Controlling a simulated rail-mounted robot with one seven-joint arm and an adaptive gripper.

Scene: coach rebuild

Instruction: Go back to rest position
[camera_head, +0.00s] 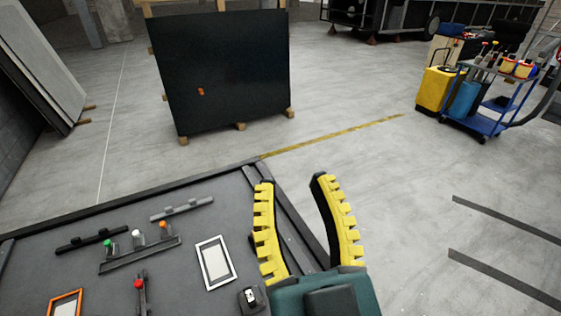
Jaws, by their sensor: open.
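My gripper (293,181) is open, with two yellow-padded black fingers and a dark green body. It holds nothing between its fingers. It shows over the right edge of the dark grey worktop (90,210), its fingers pointing away from me toward the open floor. The green body hides part of the worktop's front right corner.
On the worktop lie a white frame (215,262), an orange frame (65,304), a black switch block (251,298) and a bar with coloured knobs (140,253). A black panel (222,75) stands beyond. A blue cart (480,124) stands right; floor between is clear.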

